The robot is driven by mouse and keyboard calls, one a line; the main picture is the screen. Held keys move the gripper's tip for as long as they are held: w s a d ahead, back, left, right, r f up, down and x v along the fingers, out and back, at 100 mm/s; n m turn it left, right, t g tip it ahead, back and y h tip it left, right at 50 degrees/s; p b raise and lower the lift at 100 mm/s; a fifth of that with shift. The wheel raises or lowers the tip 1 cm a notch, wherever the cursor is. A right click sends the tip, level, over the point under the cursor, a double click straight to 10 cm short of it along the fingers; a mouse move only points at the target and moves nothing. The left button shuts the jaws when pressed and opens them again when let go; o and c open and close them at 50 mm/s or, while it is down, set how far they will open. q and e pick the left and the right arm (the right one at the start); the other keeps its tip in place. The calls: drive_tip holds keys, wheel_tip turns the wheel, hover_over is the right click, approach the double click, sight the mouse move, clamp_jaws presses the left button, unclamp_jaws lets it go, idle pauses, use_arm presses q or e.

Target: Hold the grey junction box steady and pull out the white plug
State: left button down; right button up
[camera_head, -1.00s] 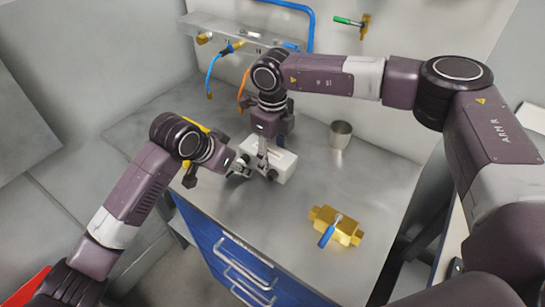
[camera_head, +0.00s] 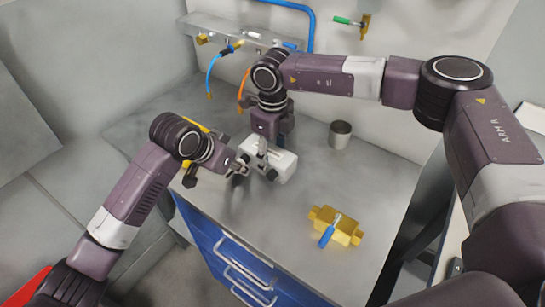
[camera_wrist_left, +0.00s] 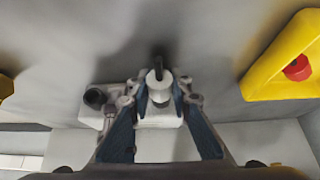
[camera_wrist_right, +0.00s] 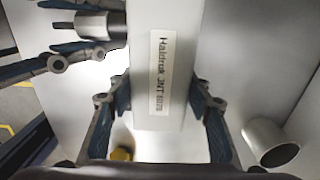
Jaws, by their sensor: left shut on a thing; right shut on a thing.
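The grey junction box (camera_head: 283,166), pale with a printed label in the right wrist view (camera_wrist_right: 185,60), sits on the bench top. My right gripper (camera_head: 262,153) is over it from above, its fingers (camera_wrist_right: 160,115) shut on two opposite sides. The white plug (camera_wrist_left: 159,88), a short cylinder with a dark cable end, is at the box's side facing my left arm. My left gripper (camera_head: 242,169) is shut on it, with a finger on each side in the left wrist view. The plug's far end meets or nearly meets the box; I cannot tell how deeply it is seated.
A metal cup (camera_head: 340,134) stands behind and right of the box. Yellow objects are near my left wrist. A wall rail (camera_head: 225,31) has hanging hoses. The bench's right middle is clear.

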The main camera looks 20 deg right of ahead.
sight(227, 177)
use_arm(q)
drive_tip(key=shift+s+a, duration=0.3)
drive_tip(key=shift+a, duration=0.05)
drive_tip(key=shift+s+a, duration=1.05)
drive_tip(key=shift+a, duration=0.3)
drive_tip(key=shift+r, duration=4)
use_arm(e)
drive_tip(key=o, duration=1.4)
drive_tip(key=shift+c, duration=0.2)
drive_tip(key=shift+r, duration=0.1)
